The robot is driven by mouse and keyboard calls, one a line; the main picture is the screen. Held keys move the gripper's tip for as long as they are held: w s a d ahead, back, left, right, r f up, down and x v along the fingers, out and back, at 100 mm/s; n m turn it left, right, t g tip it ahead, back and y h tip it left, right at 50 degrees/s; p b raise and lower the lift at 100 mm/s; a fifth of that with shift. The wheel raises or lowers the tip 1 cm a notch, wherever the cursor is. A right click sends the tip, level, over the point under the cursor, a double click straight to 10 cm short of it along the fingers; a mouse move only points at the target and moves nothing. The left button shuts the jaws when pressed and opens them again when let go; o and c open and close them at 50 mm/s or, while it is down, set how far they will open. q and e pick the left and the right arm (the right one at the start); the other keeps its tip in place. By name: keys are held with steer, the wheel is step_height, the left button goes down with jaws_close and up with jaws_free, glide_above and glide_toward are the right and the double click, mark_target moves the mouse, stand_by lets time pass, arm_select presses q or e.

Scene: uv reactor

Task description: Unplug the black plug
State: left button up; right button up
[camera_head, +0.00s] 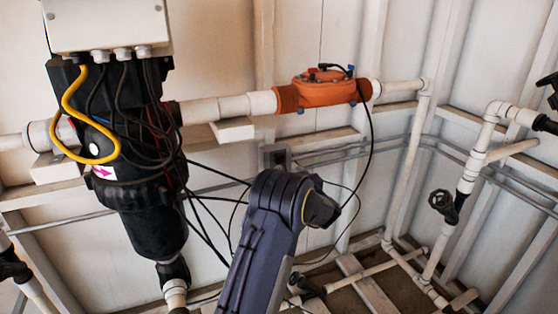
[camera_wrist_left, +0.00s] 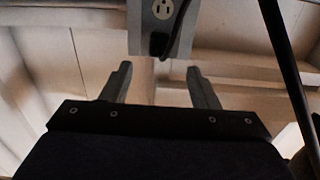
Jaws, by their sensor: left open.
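A grey outlet box with a socket face (camera_wrist_left: 163,12) is at the top of the left wrist view. A black cord (camera_wrist_left: 178,30) hangs down the right part of its face; the plug at its upper end is cut off by the frame edge. The fingers of my left gripper (camera_wrist_left: 160,88) are open and empty, below the box and apart from it. In the head view a small dark box (camera_head: 277,156) on the wall rail shows just above my left arm. I cannot make out the plug or my left fingertips there. My right gripper is not in view.
A black reactor housing (camera_head: 150,225) with several black cables and a yellow cable (camera_head: 68,110) stands at the left. An orange pipe unit (camera_head: 322,92) has a black cable looping down near my left arm. White pipes with valves (camera_head: 445,205) fill the right side.

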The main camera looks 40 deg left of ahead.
mark_target(281, 160)
arm_select(q)
steer(key=p+x, duration=0.1)
steer(key=x, duration=0.8)
stand_by(1.4)
jaws_close()
steer(key=shift+d, duration=0.1)
steer(key=shift+d, duration=0.1)
steer(key=shift+v, duration=2.9)
